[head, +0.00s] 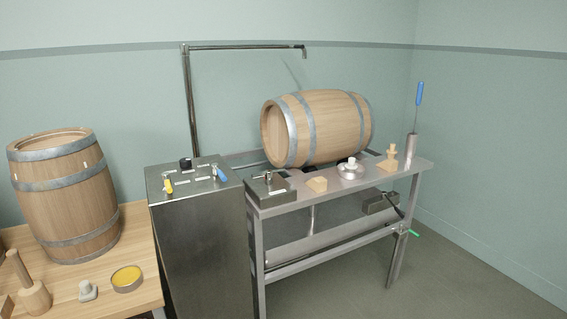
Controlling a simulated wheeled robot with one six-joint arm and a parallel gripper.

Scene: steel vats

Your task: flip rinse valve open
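A steel cabinet (195,240) stands left of centre with small controls and label strips on its sloped top. A yellow lever (168,186) is at its front left, a blue lever (222,174) at its right, and a black knob (186,163) at the back. A green-tipped handle (413,233) sticks out low at the right of the steel stand. The labels are too small to read, so I cannot tell which is the rinse valve or how it is set. My gripper is not in view.
A barrel lies on the steel stand (345,190), with wooden blocks and metal fittings along the front. A bent pipe (190,100) rises behind the cabinet. An upright barrel (65,200) stands on a wooden table (140,250) at left. The floor at right is clear.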

